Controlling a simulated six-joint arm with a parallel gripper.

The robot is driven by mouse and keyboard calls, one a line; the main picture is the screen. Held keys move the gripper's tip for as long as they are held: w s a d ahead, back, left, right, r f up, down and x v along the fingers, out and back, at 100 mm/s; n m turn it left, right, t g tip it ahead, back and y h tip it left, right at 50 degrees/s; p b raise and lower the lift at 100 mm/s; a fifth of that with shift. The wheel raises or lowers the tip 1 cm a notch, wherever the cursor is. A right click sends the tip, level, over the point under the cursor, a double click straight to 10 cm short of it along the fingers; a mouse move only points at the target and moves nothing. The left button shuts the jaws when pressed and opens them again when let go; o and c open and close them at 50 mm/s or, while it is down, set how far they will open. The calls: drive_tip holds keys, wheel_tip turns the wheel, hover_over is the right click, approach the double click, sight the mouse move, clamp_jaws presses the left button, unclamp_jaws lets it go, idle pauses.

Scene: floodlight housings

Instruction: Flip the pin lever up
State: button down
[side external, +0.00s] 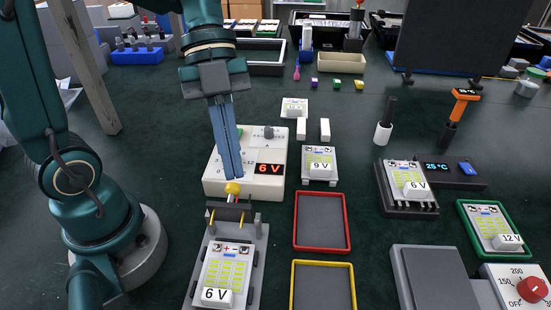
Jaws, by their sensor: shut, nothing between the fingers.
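The pin lever ends in a yellow ball knob (233,188), at the far end of the grey fixture (262,240). Its short pale stem reaches down to a dark crossbar between the fixture's posts. A floodlight housing (227,270) marked 6 V lies in this fixture. My gripper (234,177) points down with its long fingers shut and empty. The fingertips are right at the knob in the picture; I cannot tell whether they touch it. The fingers hide part of the white power unit behind.
The white power unit (270,184) shows a red 6 V display close behind the lever. A red tray (348,221) and a yellow tray (292,291) lie to the right. A 9 V housing (320,162) stands behind the red tray. A wooden post (84,66) rises at left.

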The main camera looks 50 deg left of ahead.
drive_tip(key=shift+w+a+r, duration=0.3)
drive_tip(key=shift+w+a, duration=0.2)
drive_tip(key=shift+a, duration=0.3)
drive_tip(key=shift+w+a+r, duration=0.35)
drive_tip(key=shift+w+a, duration=0.15)
drive_tip(key=shift+a, duration=0.3)
drive_tip(key=shift+w+a+r, duration=0.3)
drive_tip(key=shift+w+a, duration=0.2)
drive_tip(key=shift+a, duration=0.3)
drive_tip(key=shift+d, duration=0.1)
drive_tip(key=s+n+t+y, duration=0.1)
drive_tip(key=n+t+y, duration=0.1)
drive_tip(key=n, duration=0.5)
drive_tip(key=s+n+t+y, duration=0.2)
drive_tip(key=n+t, duration=0.1)
drive_tip(key=n, duration=0.5)
drive_tip(key=s+a+f+n+t+y, duration=0.1)
drive_tip(key=s+n+t, duration=0.1)
drive_tip(key=n, duration=0.6)
drive_tip(key=shift+f+t+y, duration=0.1)
drive_tip(key=shift+t+y, duration=0.3)
